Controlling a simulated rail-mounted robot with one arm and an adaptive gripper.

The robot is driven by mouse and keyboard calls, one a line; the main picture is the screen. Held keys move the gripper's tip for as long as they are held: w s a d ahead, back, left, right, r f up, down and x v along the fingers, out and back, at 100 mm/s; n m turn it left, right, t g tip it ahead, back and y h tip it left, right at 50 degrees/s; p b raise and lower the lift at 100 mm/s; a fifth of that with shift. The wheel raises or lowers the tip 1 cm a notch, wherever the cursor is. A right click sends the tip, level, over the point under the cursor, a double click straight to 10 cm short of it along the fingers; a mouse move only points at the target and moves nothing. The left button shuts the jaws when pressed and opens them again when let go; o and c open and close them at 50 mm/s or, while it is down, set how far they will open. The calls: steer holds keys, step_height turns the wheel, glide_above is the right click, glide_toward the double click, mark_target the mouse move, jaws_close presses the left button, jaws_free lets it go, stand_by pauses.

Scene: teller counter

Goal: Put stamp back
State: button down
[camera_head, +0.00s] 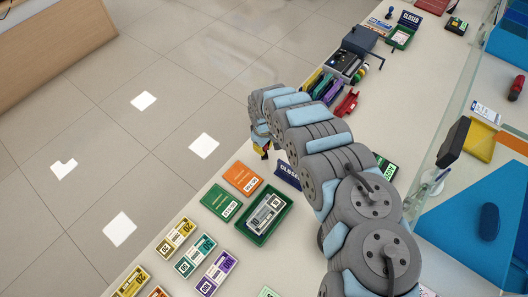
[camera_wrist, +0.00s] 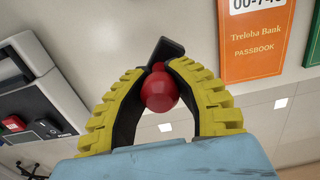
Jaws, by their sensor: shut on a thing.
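The stamp (camera_wrist: 160,92) has a round red handle and a dark part beyond it in the wrist view. It sits between the yellow-padded fingers of my gripper (camera_wrist: 160,75), which is shut on it near the fingertips. In the head view, my gripper (camera_head: 262,148) hangs at the counter's left edge, near the dark "CLOSED" sign. The stamp's own place is not clear in either view.
An orange passbook (camera_head: 243,178), a green booklet (camera_head: 220,202) and a green tray (camera_head: 283,220) holding banknotes lie on the counter near my gripper. Banknote bundles (camera_head: 195,255) lie in front.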

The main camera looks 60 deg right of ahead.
steer(key=shift+s+a+f, duration=0.1)
steer(key=shift+f, duration=1.3)
steer(key=shift+f, duration=0.2)
steer(key=c, duration=1)
jaws_free()
steer(key=shift+o, duration=0.2)
steer(key=shift+r, duration=0.1)
steer(key=shift+r, duration=1.4)
steer(key=shift+r+p, duration=0.45)
steer(key=shift+r, duration=4.3)
